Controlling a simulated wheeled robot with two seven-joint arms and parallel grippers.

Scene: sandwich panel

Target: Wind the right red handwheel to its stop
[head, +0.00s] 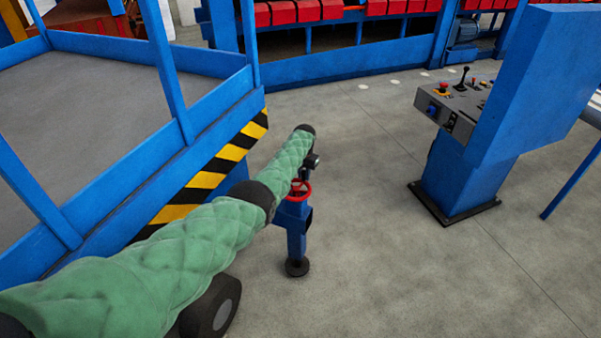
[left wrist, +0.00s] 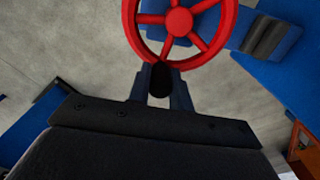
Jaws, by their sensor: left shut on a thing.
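A red handwheel (head: 300,190) sits on top of a blue stand (head: 296,228) beside a blue platform in the head view. It is the only handwheel in view, partly hidden by my green-sleeved left arm. In the left wrist view the red wheel (left wrist: 179,20) shows its spokes and hub, its top cut off by the picture edge. My left gripper (left wrist: 161,80) is at the lower rim, its fingers shut around a dark round piece at the rim, which looks like the wheel's handle. My right gripper is not in view.
The blue platform (head: 218,98) with railings and a yellow-black striped edge (head: 205,180) stands close on the left. A blue control console (head: 462,185) stands to the right. Red blocks line a blue frame (head: 340,68) at the back. The grey floor between stand and console is clear.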

